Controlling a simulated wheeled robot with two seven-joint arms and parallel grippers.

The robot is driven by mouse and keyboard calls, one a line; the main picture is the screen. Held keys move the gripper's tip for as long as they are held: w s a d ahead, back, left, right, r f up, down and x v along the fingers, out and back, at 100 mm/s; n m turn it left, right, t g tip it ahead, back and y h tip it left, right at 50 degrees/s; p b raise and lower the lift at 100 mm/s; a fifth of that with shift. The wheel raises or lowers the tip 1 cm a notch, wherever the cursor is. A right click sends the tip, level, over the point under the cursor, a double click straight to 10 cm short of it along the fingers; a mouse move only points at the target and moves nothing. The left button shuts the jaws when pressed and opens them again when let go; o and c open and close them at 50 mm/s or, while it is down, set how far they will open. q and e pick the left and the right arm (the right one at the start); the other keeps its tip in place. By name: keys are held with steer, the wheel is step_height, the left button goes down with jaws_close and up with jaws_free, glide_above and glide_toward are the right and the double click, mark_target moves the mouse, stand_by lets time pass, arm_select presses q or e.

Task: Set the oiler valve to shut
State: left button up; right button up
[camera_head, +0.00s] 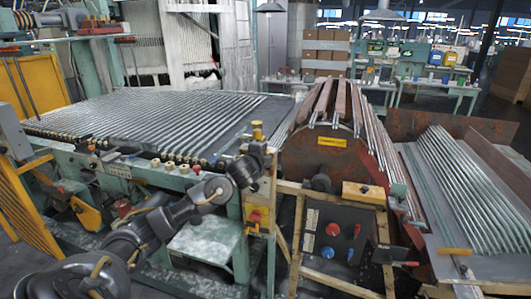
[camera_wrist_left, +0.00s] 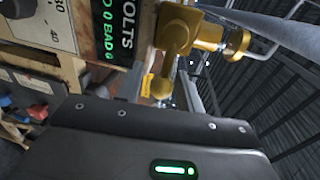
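The oiler valve (camera_head: 257,131) is a small brass fitting on top of a post at the middle of the machine. In the left wrist view its brass body (camera_wrist_left: 178,36) is close, with a short brass arm hanging down toward the gripper and a round knob (camera_wrist_left: 238,44) at the right. My left gripper (camera_head: 266,155) is just below the valve in the head view. In the left wrist view its two grey fingers (camera_wrist_left: 162,88) stand apart, with the lower brass arm between them. Contact cannot be told. The right gripper is not in view.
A gauge panel marked VOLTS (camera_wrist_left: 118,35) stands close beside the valve. Below it, a control box (camera_head: 335,235) has red and blue knobs. Glass tubes lie on the table (camera_head: 245,105) at left, and a rusty drum (camera_head: 310,160) stands close at right.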

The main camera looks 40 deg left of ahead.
arm_select(q)
steer(key=shift+o, duration=0.3)
steer(key=shift+s+d, duration=0.1)
steer(key=shift+s, duration=0.2)
steer(key=b+v, duration=0.2)
steer(key=v, duration=0.8)
